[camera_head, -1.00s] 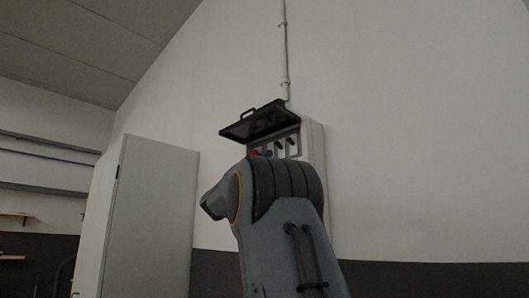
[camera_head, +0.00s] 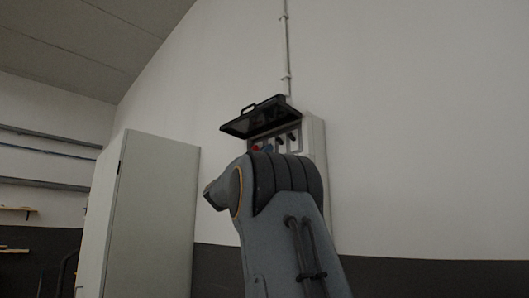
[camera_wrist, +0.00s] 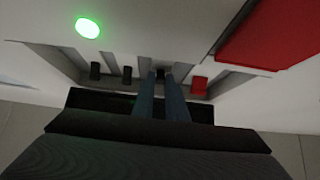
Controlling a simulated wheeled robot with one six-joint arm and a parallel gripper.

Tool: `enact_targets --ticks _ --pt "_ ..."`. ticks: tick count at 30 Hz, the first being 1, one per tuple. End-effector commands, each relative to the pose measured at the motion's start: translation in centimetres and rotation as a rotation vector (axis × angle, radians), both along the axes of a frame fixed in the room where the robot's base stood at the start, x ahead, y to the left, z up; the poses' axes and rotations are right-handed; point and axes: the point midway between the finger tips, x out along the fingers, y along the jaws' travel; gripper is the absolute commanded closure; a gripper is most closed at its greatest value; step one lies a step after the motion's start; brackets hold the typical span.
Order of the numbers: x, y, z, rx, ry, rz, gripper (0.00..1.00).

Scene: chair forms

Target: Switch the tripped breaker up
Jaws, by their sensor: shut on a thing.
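The breaker box (camera_head: 318,140) hangs on the wall in the head view, its dark lid (camera_head: 253,117) raised. Dark breaker levers (camera_head: 291,138) show under the lid, and my arm hides the lower part of the box. In the wrist view, my gripper (camera_wrist: 162,80) has its two blue fingers shut on a black breaker lever (camera_wrist: 160,72). Two more black levers (camera_wrist: 95,70) (camera_wrist: 127,74) stand on one side, and a red lever (camera_wrist: 199,85) is on the other. My fingers partly hide the held lever, and I cannot tell its exact position.
A lit green lamp (camera_wrist: 88,27) and a large red part (camera_wrist: 270,35) are on the panel near the levers. A tall grey cabinet (camera_head: 150,215) stands left of my arm. A conduit (camera_head: 287,50) runs up the wall above the box. The wall to the right is clear.

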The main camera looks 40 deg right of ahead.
Motion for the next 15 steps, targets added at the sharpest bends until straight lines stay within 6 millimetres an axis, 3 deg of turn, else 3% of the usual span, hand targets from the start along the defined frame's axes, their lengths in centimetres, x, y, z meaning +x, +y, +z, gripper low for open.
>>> enact_targets --ticks 15 --pt "-0.1 0.6 1.9 0.303 0.024 0.004 1.0"
